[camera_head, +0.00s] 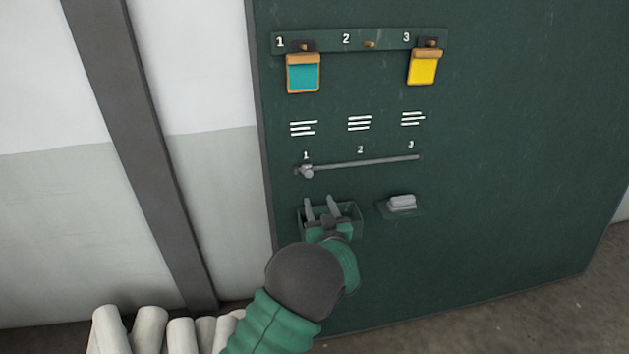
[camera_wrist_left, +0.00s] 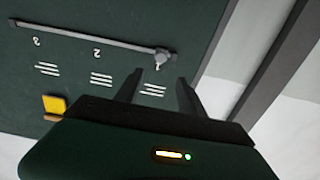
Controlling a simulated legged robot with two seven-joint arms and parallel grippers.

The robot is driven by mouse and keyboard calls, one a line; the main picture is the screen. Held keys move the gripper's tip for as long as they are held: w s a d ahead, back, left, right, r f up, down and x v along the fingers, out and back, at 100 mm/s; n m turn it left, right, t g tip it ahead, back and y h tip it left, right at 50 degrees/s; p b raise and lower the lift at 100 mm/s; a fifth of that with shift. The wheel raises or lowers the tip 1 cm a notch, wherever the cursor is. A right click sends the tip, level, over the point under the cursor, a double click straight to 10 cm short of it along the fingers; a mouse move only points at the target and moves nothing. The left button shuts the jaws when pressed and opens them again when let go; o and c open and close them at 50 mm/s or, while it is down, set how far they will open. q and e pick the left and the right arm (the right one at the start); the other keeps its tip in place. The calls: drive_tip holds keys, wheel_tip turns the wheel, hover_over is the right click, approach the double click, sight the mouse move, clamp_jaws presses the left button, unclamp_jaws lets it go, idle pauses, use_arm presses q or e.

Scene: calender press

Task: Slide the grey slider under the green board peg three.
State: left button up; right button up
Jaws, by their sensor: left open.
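The grey slider (camera_head: 307,171) sits at the left end of a thin grey rail (camera_head: 370,162) on the green board (camera_head: 520,150), below the printed 1. The rail's 3 mark is at its right end. The slider also shows in the left wrist view (camera_wrist_left: 162,58), just beyond the fingertips. My left gripper (camera_head: 321,204) is open and empty, a little below the slider and in front of a small green tray (camera_head: 356,213). Its two fingers (camera_wrist_left: 159,82) point toward the slider without touching it. My right gripper is not seen.
Above the rail, a teal tag (camera_head: 303,73) hangs at peg 1 and a yellow tag (camera_head: 424,67) at peg 3. Peg 2 (camera_head: 369,44) is bare. A whitish eraser-like block (camera_head: 402,202) rests on a small ledge to the right of the tray.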

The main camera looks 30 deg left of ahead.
sight(309, 175)
use_arm(q)
drive_tip(key=x, duration=1.2)
drive_tip(key=shift+w+a+f+b, duration=0.1)
drive_tip(key=shift+w+a+b, duration=0.15)
drive_tip(key=shift+b, duration=0.1)
drive_tip(key=shift+w+a, duration=0.1)
drive_tip(key=shift+a, duration=0.1)
clamp_jaws()
drive_tip(key=shift+d, duration=0.1)
